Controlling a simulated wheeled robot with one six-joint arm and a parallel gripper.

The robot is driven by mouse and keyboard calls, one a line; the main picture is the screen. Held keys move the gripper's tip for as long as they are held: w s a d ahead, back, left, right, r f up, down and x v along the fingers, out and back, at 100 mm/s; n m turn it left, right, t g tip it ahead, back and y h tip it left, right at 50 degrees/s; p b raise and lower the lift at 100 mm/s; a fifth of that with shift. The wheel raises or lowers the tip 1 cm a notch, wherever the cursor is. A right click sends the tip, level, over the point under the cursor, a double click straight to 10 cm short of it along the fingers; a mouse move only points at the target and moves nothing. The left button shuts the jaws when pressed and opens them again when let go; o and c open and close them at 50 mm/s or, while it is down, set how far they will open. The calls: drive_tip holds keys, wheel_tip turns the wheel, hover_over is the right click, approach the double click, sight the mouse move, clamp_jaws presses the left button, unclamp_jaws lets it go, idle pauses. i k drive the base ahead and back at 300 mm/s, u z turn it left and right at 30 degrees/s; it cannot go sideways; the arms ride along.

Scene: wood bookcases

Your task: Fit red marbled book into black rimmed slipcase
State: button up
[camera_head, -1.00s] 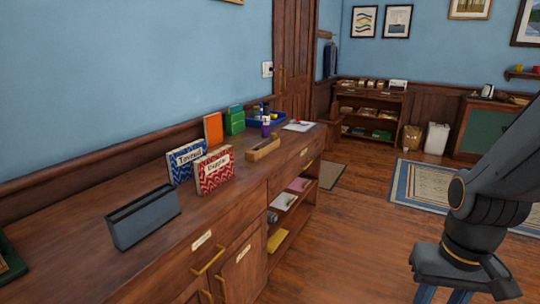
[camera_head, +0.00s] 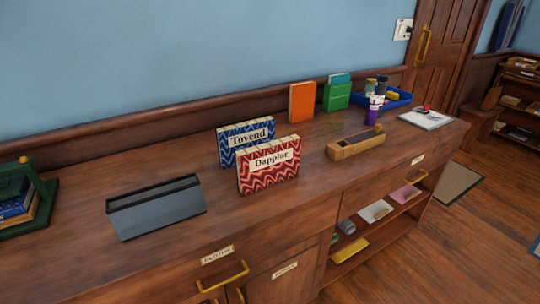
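The red marbled book (camera_head: 268,171), with a white label reading "Dapplor", stands upright on the wooden sideboard top. The slipcase (camera_head: 156,212) is a grey-blue box with a dark rim and a long narrow opening facing up. It stands left of the red book, apart from it, and its inside is mostly hidden. A blue marbled book (camera_head: 232,146) labelled "Tovend" stands close behind the red one. My gripper is not in view.
A green stand with books (camera_head: 30,205) is at the far left. A wooden holder (camera_head: 354,144), orange book (camera_head: 301,102), green book (camera_head: 337,97), blue tray (camera_head: 398,102) and notepad (camera_head: 427,119) stand to the right. Bare top (camera_head: 230,215) lies between slipcase and red book.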

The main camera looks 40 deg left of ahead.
sight(140, 212)
drive_tip(key=u, duration=0.65)
drive_tip(key=i, duration=0.85)
drive_tip(key=u, duration=0.85)
